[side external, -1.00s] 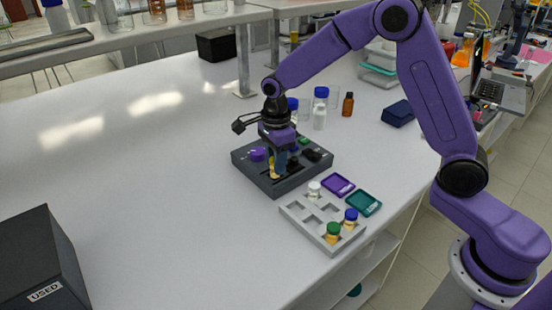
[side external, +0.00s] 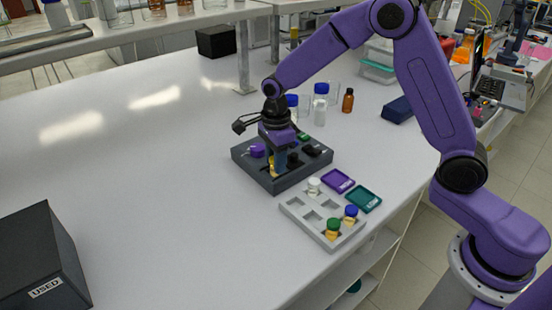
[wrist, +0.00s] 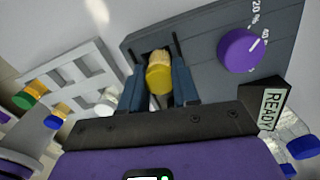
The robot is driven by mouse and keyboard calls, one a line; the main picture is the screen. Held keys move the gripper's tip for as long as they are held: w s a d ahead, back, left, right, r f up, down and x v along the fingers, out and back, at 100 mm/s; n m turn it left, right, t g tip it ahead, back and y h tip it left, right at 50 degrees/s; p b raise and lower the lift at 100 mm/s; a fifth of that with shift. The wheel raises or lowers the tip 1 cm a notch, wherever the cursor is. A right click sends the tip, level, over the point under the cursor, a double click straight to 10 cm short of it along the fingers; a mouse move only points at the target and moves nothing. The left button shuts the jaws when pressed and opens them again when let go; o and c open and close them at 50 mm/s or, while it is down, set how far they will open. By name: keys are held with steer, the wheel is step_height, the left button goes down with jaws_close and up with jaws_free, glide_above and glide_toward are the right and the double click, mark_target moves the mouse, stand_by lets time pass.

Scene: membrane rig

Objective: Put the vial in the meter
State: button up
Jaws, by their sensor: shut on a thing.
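The vial has a yellow cap (wrist: 159,80) and an amber body. My gripper (wrist: 158,88) is shut on it, one blue finger on each side. In the side view my gripper (side external: 279,162) points down over the dark grey meter (side external: 277,187), with a bit of the vial (side external: 271,169) showing between the fingers. In the wrist view the vial's far end is at a dark opening in the meter (wrist: 203,30). How deep it sits is hidden by the cap and fingers.
The meter carries a purple knob (wrist: 241,50) and a READY sign (wrist: 270,109). A grey rack (side external: 297,215) with green-, blue- and white-capped vials stands in front. Purple (side external: 338,180) and teal (side external: 364,199) trays lie beside it. Bottles stand behind.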

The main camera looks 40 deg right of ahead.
steer(key=o, duration=1.2)
steer(key=shift+o, duration=0.2)
steer(key=shift+r, duration=3)
